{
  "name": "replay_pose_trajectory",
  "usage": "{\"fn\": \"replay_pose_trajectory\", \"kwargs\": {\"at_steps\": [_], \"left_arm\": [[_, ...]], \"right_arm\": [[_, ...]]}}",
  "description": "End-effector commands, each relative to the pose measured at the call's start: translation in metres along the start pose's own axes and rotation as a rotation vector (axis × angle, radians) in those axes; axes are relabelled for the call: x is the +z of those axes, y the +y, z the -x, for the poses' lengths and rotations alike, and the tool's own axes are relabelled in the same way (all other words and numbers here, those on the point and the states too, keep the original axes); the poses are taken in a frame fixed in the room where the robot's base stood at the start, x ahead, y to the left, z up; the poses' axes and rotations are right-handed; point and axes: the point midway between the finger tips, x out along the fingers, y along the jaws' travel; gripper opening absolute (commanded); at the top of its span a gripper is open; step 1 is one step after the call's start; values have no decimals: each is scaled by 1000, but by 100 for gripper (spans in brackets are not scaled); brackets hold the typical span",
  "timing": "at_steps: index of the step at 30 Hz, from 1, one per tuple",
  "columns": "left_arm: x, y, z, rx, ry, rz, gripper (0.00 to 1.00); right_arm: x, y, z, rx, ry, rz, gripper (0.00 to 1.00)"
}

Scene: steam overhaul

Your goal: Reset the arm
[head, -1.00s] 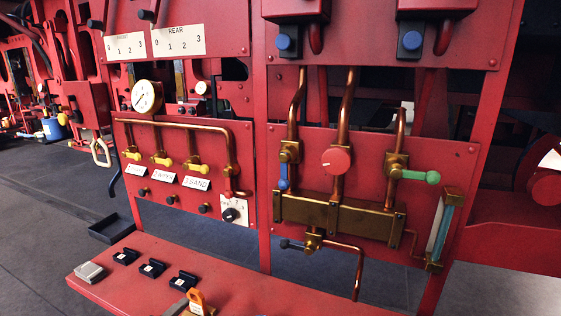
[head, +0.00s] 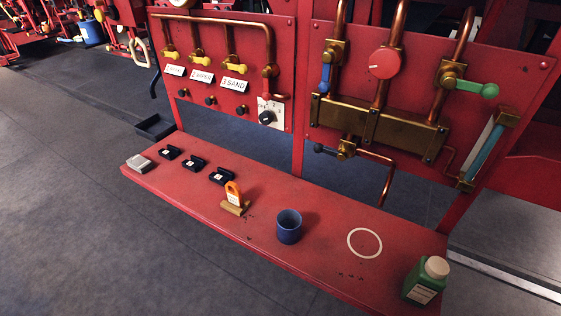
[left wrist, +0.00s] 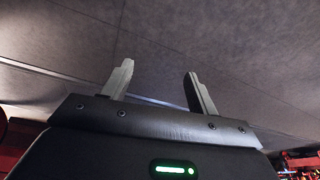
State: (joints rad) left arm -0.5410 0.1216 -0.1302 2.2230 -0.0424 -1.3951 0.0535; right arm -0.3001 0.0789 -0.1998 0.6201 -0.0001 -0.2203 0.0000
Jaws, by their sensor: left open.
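My left gripper (left wrist: 158,80) shows in the left wrist view with its two fingers spread wide and nothing between them. Behind the fingers is a plain grey surface, and neither finger touches anything. Neither arm shows in the head view, so I cannot place the left gripper against the bench there. My right gripper is not in any view.
Grey floor (head: 80,230) lies open at left.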

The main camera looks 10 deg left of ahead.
Motion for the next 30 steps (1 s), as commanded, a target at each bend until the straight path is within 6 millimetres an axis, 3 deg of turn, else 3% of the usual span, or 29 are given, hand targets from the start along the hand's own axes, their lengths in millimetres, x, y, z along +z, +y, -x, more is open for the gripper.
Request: {"fn": "replay_pose_trajectory", "kwargs": {"at_steps": [5, 8, 12, 15, 19, 24, 30], "left_arm": [[21, 2, -74, 1, -36, -11, 59], [44, 4, -123, 4, -58, -16, 59], [96, 8, -192, 10, -95, -23, 59], [141, 9, -230, 13, -122, -29, 59], [199, 10, -260, 16, -151, -36, 59], [254, 10, -274, 19, -175, -44, 59], [278, 8, -276, 19, -184, -47, 59]], "right_arm": [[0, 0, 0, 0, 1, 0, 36], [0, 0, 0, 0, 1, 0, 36], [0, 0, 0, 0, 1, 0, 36], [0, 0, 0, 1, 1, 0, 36], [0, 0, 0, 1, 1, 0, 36], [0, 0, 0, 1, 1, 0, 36], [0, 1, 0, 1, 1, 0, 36]]}}
